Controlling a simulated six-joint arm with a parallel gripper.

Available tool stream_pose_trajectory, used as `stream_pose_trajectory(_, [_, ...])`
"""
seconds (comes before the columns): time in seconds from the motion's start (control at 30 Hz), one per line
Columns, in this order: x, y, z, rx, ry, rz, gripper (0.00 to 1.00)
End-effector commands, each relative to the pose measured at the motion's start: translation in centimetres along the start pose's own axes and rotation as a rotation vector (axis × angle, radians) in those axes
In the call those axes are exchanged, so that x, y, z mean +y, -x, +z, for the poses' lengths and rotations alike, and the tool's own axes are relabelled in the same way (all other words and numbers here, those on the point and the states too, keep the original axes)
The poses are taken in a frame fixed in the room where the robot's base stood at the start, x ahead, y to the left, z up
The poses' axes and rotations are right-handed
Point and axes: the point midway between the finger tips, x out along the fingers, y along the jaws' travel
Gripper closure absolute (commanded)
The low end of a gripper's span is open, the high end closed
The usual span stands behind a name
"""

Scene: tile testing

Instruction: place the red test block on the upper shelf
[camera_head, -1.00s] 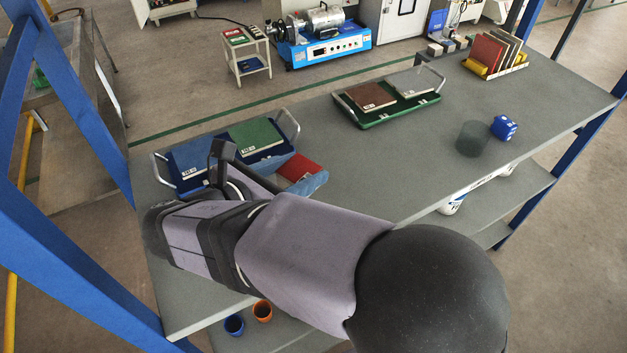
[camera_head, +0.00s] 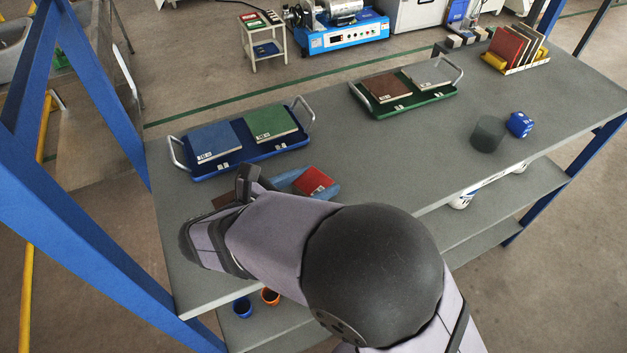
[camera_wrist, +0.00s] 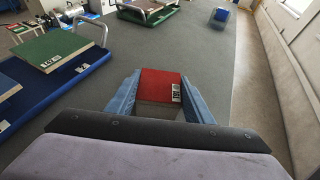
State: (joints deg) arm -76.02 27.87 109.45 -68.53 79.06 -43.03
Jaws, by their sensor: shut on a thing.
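The red test block (camera_head: 315,180) is held between the blue fingers of my gripper (camera_head: 308,184), in front of the blue tray. In the wrist view the red block (camera_wrist: 160,83) sits between both fingers (camera_wrist: 163,88), red face up, with a white label at its right. My gripper is shut on it. I cannot tell how far it is above the grey top surface. The grey upper shelf (camera_head: 350,150) spans the blue-framed bench; a lower grey shelf (camera_head: 500,205) lies under it. My arm hides part of the front left of the top.
A blue tray (camera_head: 250,153) with a blue and a green tile stands behind my gripper. A green tray (camera_head: 400,107) holds brown and grey tiles. The top's middle is clear.

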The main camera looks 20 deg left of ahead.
Motion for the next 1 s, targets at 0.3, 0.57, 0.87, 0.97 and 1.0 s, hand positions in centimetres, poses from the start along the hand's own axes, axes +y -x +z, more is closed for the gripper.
stream_pose_trajectory(0.3, [0.0, -0.1, -0.3, 0.000, 0.000, 0.000, 0.46])
stream_pose_trajectory(0.57, [0.0, -0.1, -0.3, 0.000, 0.000, -0.001, 0.35])
stream_pose_trajectory(0.87, [0.1, 0.8, -0.1, -0.001, 0.000, 0.001, 0.35])
stream_pose_trajectory(0.97, [0.1, 2.1, -0.1, 0.000, -0.001, 0.004, 0.35])
stream_pose_trajectory(1.0, [0.1, 2.7, -0.2, 0.001, -0.002, 0.004, 0.35])
